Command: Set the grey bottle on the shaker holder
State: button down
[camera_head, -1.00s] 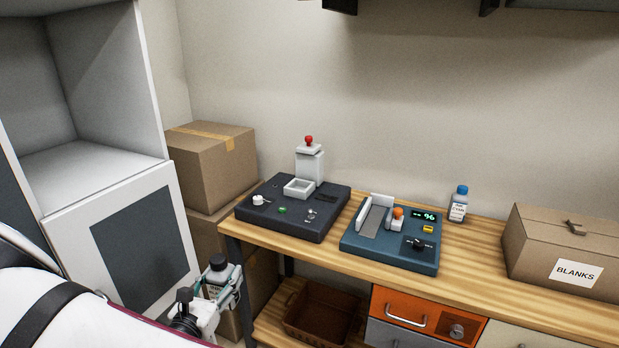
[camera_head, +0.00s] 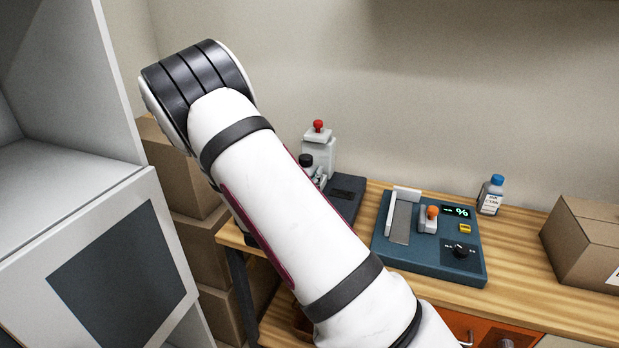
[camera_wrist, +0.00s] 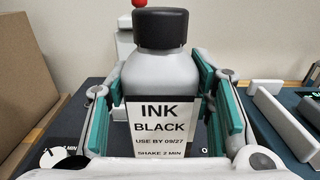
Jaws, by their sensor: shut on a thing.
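The grey bottle (camera_wrist: 163,85) has a black cap and a label reading INK BLACK. It stands upright between the teal-padded fingers of my gripper (camera_wrist: 165,95), which is shut on it. In the head view, the bottle's black cap (camera_head: 305,160) shows just beyond my arm, in front of the shaker's white column. The shaker has a dark base (camera_head: 347,190) and a red knob (camera_head: 318,124). Its column also shows behind the bottle in the wrist view (camera_wrist: 123,45). The white square holder is hidden, so I cannot tell whether the bottle touches it.
A blue press machine (camera_head: 430,250) stands right of the shaker on the wooden bench (camera_head: 520,260). A small blue-capped bottle (camera_head: 490,196) stands behind it. A cardboard box (camera_head: 585,240) is at the right. A grey-white cabinet (camera_head: 110,260) and stacked boxes (camera_head: 200,240) are at the left.

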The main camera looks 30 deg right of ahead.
jog(key=shift+w+d+f+b, duration=0.15)
jog(key=shift+w+d+f, duration=0.65)
jog(key=shift+w+d, duration=0.9)
jog(key=shift+w+d+f+b, duration=0.2)
jog(key=shift+w+d+f, duration=0.75)
jog(key=shift+w, duration=1.25)
jog(key=shift+w+d+f+b, duration=0.15)
jog(key=shift+w+d+f, duration=0.5)
jog(key=shift+w+d, duration=1.1)
jog(key=shift+w+a, duration=0.2)
jog(key=shift+f, duration=0.15)
jog(key=c, duration=0.8)
grip_release()
jog(key=shift+o, duration=0.2)
